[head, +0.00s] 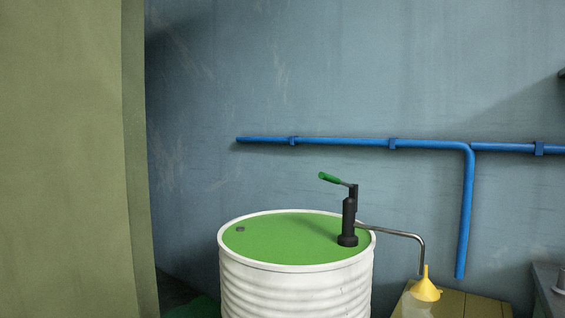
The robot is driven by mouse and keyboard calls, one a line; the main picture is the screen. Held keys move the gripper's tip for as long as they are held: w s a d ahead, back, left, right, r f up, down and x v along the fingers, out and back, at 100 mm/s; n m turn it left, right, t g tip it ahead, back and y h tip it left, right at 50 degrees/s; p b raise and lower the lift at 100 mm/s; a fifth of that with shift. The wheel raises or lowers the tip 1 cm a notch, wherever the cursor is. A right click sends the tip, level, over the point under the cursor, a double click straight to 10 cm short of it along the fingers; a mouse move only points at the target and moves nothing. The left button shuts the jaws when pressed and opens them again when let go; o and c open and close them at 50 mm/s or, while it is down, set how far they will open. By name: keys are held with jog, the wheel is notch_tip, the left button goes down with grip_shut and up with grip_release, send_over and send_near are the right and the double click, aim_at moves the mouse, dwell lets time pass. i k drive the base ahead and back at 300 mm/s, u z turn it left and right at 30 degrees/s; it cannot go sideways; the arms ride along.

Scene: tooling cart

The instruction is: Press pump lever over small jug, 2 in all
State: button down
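A black hand pump (348,222) stands upright on the green lid of a white ribbed drum (295,284). Its pump lever (330,178) has a green grip and points up and to the left. A bent grey metal spout (405,234) runs right from the pump and turns down. My gripper is not in view.
A blue pipe (345,142) runs along the wall behind, with a branch (466,220) going down near the spout. A large olive panel (65,160) fills the left side. A dark grey unit (548,290) stands at the lower right. The air around the lever looks clear.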

aim_at(327, 178)
jog(key=z, duration=0.05)
jog(key=i, duration=1.15)
jog(key=z, duration=0.65)
